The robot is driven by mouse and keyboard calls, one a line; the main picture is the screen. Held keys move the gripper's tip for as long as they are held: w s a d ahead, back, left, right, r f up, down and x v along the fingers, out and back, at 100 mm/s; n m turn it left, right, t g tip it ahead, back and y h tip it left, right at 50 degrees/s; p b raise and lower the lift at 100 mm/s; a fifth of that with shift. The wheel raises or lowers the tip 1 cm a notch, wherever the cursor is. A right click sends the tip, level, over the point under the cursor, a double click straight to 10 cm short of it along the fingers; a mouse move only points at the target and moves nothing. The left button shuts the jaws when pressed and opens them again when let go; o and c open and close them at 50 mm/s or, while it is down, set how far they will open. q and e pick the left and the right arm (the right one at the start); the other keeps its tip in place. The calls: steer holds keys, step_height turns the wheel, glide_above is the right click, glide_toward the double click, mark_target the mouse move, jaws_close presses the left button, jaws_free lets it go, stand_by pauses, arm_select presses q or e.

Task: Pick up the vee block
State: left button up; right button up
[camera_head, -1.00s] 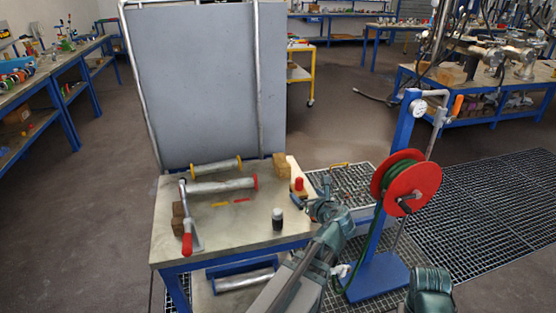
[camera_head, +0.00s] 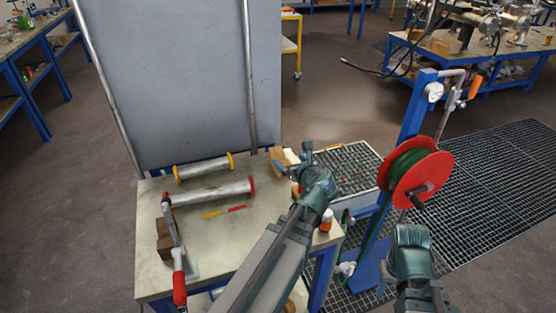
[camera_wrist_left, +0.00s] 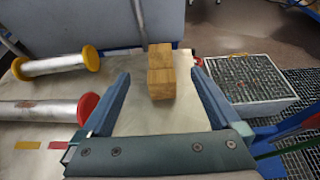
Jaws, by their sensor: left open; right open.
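A tan wooden block (camera_wrist_left: 161,80), shaped like two joined pieces, stands on the workbench between the jaws in the left wrist view; I cannot make out a vee groove in it. It shows partly in the head view (camera_head: 281,157), near the bench's back right corner, with my left gripper covering some of it. My left gripper (camera_wrist_left: 160,73) is open. Its fingers lie either side of the block with clear gaps, not touching it. My right arm is at the lower right of the head view, with no jaws visible.
The workbench (camera_head: 235,235) holds two metal rollers (camera_head: 212,191) with red or yellow ends, and a red-handled lever tool (camera_head: 178,270) beside wooden blocks (camera_head: 164,239). A grated tray (camera_head: 350,165) and red hose reel (camera_head: 420,180) stand right. A grey panel (camera_head: 175,80) rises behind.

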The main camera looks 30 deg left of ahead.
mark_target(277, 150)
arm_select(q)
steer(key=b+x, duration=0.5)
steer(key=x, duration=0.8)
steer(key=shift+w+a+f, duration=0.2)
steer(key=shift+f, duration=0.1)
steer(key=shift+r, duration=0.1)
steer(key=shift+c, duration=0.6)
jaws_close()
